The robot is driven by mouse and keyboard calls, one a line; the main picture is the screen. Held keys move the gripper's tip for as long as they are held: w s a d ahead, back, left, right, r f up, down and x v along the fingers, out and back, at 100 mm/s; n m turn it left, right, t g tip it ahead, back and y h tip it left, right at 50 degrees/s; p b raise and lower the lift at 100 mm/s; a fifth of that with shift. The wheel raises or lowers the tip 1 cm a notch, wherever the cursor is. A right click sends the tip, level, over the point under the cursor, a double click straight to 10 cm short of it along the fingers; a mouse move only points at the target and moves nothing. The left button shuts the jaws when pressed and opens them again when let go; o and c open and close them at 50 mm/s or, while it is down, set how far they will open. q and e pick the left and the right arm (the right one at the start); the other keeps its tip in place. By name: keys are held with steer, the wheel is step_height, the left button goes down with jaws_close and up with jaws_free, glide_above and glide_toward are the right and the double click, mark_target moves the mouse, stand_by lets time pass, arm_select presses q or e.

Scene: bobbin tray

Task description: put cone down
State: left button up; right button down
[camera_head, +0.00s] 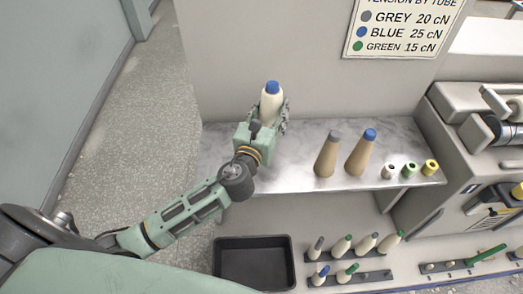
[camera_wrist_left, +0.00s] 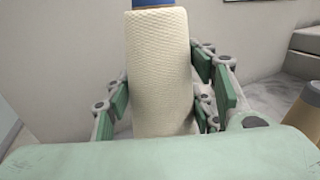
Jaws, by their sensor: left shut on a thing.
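My left gripper (camera_head: 268,122) is shut on a cream cone (camera_head: 271,106) with a blue top, at the left part of the grey shelf (camera_head: 300,150). The cone is upright. In the left wrist view the cone (camera_wrist_left: 160,75) stands between the green finger pads, with its blue tube end at the top edge. The gripper hides the cone's base in the head view, so I cannot tell whether it touches the shelf. My right gripper is not in view.
Two tan cones, one grey-topped (camera_head: 327,155) and one blue-topped (camera_head: 361,153), stand right of the gripper. Several small spools (camera_head: 409,170) are farther right. Below are a black bin (camera_head: 253,240) and racks (camera_head: 350,279) of cones. A sign (camera_head: 403,27) hangs above.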

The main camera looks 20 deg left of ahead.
arm_select(q)
steer(key=shift+s+a+f+b, duration=0.25)
steer(key=shift+s+a+f, duration=0.55)
steer(key=shift+s+f, duration=0.9)
steer(key=shift+s+a+f+b, duration=0.3)
steer(key=shift+s+a+f, duration=0.45)
steer(key=shift+s+f, duration=0.95)
steer(key=shift+s+a+f+b, duration=0.25)
steer(key=shift+s+a+f, duration=0.55)
steer(key=shift+s+f, duration=0.9)
steer(key=shift+w+f, duration=0.2)
steer(key=o, duration=1.3)
steer(key=shift+r, duration=0.1)
